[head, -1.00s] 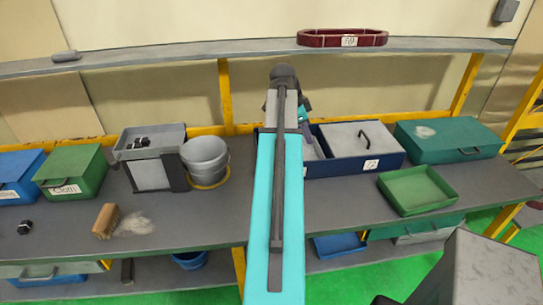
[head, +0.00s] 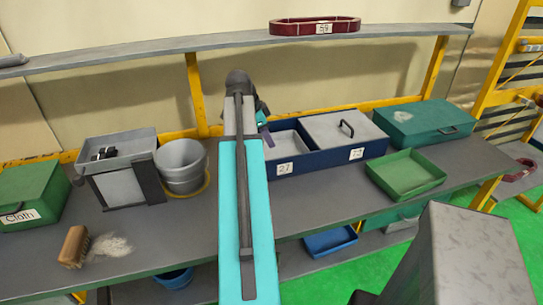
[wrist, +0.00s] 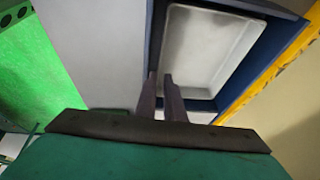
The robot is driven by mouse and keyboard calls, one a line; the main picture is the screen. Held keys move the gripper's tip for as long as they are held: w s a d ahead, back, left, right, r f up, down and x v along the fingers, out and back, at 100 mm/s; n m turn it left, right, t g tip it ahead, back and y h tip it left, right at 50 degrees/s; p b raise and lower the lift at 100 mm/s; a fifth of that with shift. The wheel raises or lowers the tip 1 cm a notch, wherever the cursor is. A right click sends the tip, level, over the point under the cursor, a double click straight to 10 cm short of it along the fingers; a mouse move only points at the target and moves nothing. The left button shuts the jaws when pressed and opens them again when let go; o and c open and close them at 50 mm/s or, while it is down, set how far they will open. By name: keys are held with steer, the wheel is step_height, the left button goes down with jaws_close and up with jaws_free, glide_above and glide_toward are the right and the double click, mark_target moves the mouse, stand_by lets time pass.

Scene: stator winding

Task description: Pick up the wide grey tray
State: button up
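A shallow grey tray (head: 287,144) lies in the left compartment, labelled 27, of a long blue box (head: 322,159) on the bench. In the wrist view the pale grey tray (wrist: 205,45) shows from above, with the blue wall (wrist: 232,97) around it. My gripper (head: 262,116) is above the left end of the box, partly hidden behind my arm. In the wrist view my gripper's fingers (wrist: 160,82) are a little apart with nothing between them, over the tray's near edge. Another grey tray (head: 122,146), holding dark parts, sits on a stand at left.
Right of the 27 compartment is a grey lid (head: 340,130) with a black handle. A green tray (head: 405,176) and teal case (head: 425,122) stand further right, a grey bucket (head: 181,165) left.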

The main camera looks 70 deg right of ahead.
steer(key=shift+p+x, duration=0.95)
steer(key=shift+x, duration=3.35)
steer(key=shift+s+f, duration=0.1)
steer(key=shift+f, duration=0.05)
steer(key=shift+p+x, duration=1.2)
steer(key=shift+x, duration=1.25)
jaws_close()
